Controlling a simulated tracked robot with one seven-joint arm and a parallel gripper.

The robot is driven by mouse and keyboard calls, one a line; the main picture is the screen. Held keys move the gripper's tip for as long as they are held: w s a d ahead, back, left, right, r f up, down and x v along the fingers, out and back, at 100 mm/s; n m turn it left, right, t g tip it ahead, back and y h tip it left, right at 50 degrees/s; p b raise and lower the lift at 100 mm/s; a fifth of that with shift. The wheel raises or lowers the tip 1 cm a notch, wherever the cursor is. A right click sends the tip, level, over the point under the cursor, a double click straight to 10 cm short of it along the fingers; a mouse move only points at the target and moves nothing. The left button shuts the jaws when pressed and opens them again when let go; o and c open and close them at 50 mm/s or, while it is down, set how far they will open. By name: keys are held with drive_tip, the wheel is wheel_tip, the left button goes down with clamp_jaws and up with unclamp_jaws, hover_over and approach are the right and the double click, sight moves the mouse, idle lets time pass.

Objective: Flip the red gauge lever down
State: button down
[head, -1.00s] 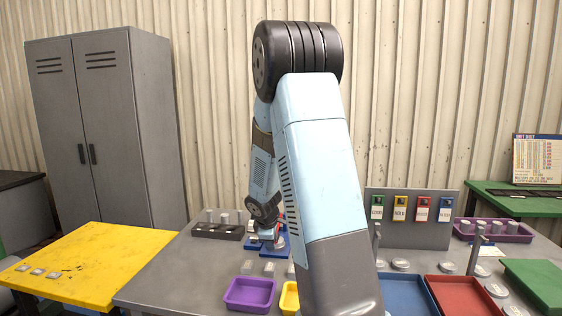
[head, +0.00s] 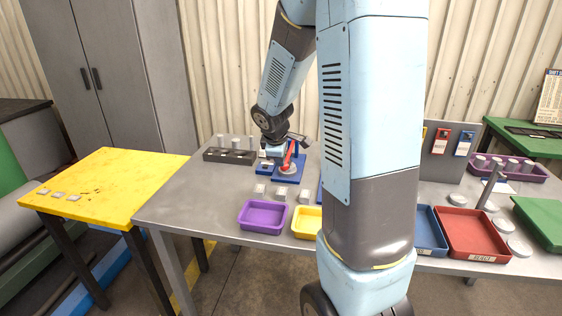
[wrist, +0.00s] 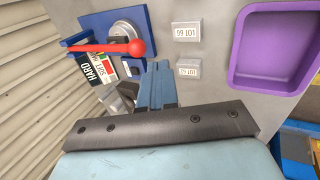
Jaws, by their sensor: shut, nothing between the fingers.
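The red gauge lever (wrist: 105,47) has a round knob and lies across a silver dial on a blue gauge base (wrist: 88,22) in the wrist view. In the head view the red lever (head: 288,155) stands steeply up from its pivot on the blue base (head: 285,178). A card with the word HARD and coloured bands (wrist: 98,72) sits beside the lever. My gripper (wrist: 160,66) is shut and empty, its blue fingertips a little apart from the knob in the wrist view. In the head view the fingers are hard to make out at the gauge.
A purple tray (head: 245,226) and a yellow tray (head: 306,234) stand in front of the gauge, with small labelled blocks (head: 281,196) between. A dark rack with pegs (head: 212,156) is left of it. Blue and red trays (head: 447,243) lie right. My arm hides the table's middle.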

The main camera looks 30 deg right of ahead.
drive_tip(key=s+a+r, duration=0.2)
drive_tip(key=s+a, duration=0.1)
drive_tip(key=s, duration=0.1)
drive_tip(key=shift+s+a+r, duration=0.2)
drive_tip(key=shift+s+r, duration=0.05)
drive_tip(key=shift+s, duration=0.1)
drive_tip(key=shift+r, duration=0.1)
idle(0.3)
